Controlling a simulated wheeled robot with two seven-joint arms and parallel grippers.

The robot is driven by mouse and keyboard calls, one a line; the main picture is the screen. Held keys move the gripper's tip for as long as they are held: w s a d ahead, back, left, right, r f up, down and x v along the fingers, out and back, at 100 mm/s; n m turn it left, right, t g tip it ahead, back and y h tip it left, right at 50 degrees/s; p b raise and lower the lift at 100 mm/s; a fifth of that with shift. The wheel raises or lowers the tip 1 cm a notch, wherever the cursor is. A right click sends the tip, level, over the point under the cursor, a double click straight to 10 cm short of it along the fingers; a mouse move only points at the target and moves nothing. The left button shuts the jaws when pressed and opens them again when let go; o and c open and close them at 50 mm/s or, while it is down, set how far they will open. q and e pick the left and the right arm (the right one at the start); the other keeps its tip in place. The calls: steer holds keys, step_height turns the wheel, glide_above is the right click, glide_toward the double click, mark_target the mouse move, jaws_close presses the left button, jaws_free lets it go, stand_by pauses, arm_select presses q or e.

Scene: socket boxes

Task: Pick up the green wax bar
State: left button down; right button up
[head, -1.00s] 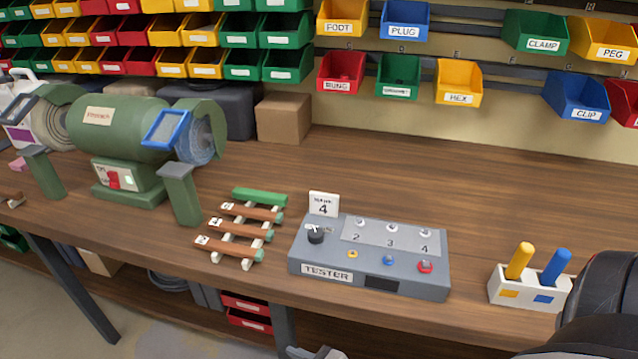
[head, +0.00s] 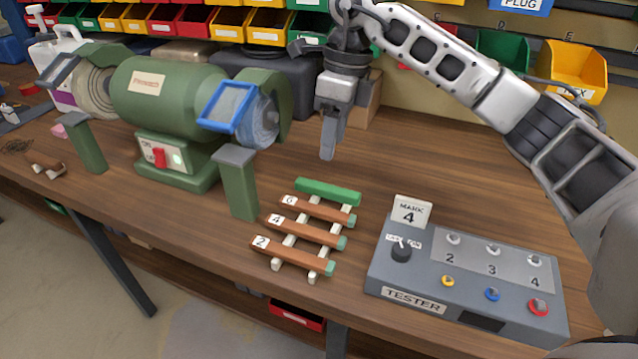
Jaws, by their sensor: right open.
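The green wax bar (head: 328,191) lies at the back of a small white rack, behind several brown numbered bars. My right gripper (head: 328,152) hangs above and just behind the bar, fingers pointing down, apart from it. It is open and holds nothing; the two fingers overlap from this side, so the gap between them is hard to see. My left gripper is not in view.
Bins line the back wall.

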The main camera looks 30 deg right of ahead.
steer(key=d+r+h, duration=0.2)
steer(key=d, duration=0.2)
glide_above(346, 192)
steer(key=shift+m, duration=0.4)
steer(key=f, duration=0.9)
steer(key=shift+s+d, duration=0.2)
steer(key=shift+s, duration=0.05)
steer(key=shift+w+a+f, duration=0.1)
steer(key=shift+a+f, duration=0.05)
steer(key=shift+f, duration=1.45)
steer(key=shift+w+a+f, duration=0.1)
steer(key=shift+f, duration=1.45)
jaws_close()
